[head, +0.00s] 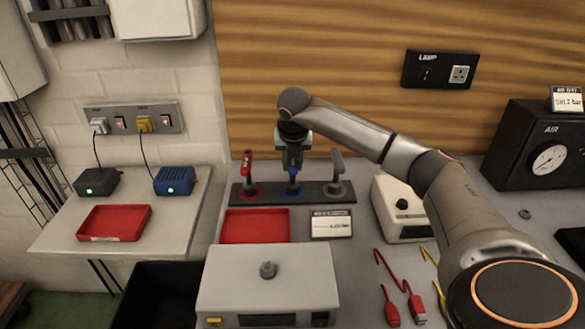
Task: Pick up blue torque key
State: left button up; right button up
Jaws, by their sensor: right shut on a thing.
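The blue torque key (293,183) stands upright in the middle of a dark rack (315,190), over a blue ring. My right gripper (292,164) is above the rack and shut on the top of the blue key. The key's lower end is at the rack; I cannot tell whether it is clear of its hole. A red key (248,170) stands to the left of it and a grey key (337,170) to the right, both in the same rack. My left gripper is not in view.
A red tray (255,227) and a small label card (331,224) lie in front of the rack. A white box (268,282) with a knob stands nearer. A white unit (402,208) and red leads (390,290) are to the right.

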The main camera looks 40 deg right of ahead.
grip_shut()
jog(key=shift+r, duration=0.1)
dwell(0.8)
